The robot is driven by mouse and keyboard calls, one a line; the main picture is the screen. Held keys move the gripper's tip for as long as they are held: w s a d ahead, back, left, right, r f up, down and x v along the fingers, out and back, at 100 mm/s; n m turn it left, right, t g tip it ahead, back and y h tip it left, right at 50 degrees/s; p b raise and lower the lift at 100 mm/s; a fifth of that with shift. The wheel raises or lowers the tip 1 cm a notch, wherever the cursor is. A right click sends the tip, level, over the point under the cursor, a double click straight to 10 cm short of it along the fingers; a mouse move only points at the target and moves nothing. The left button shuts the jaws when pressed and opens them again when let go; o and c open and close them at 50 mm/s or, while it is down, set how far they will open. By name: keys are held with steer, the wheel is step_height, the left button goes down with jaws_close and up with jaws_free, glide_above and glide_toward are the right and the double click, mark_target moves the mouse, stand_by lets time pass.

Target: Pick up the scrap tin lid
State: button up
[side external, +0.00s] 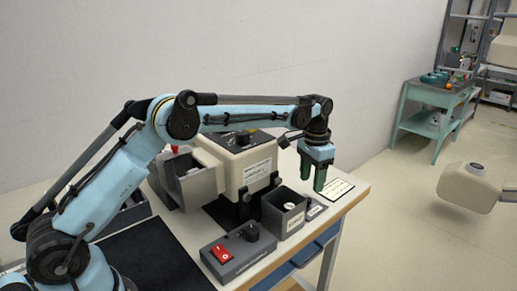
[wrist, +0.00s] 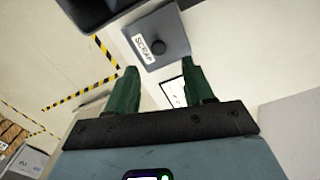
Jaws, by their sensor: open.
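The scrap tin lid (side external: 318,208) is a small flat grey plate lying on the bench beside the open grey bin. In the wrist view the lid (wrist: 171,28) shows a white "SCRAP" label and a black knob. My gripper (side external: 312,181) hangs pointing down above the bench, just behind the lid in the side view. In the wrist view my gripper (wrist: 160,68) has its green fingers wide apart with nothing between them. The lid's knob lies beyond the fingertips, roughly centred between them, and is not touched.
The open grey bin (side external: 286,227) holds a pale item and stands left of the lid. A cream machine (side external: 240,165) stands behind it. A control box with a red switch (side external: 238,253) is at the front. A printed white card (side external: 338,190) lies by the bench's right edge.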

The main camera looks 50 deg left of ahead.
mark_target(309, 195)
steer(key=shift+s+f, duration=0.15)
steer(key=shift+f, duration=1.35)
steer(key=shift+s+f, duration=0.1)
steer(key=shift+f, duration=1.35)
jaws_close()
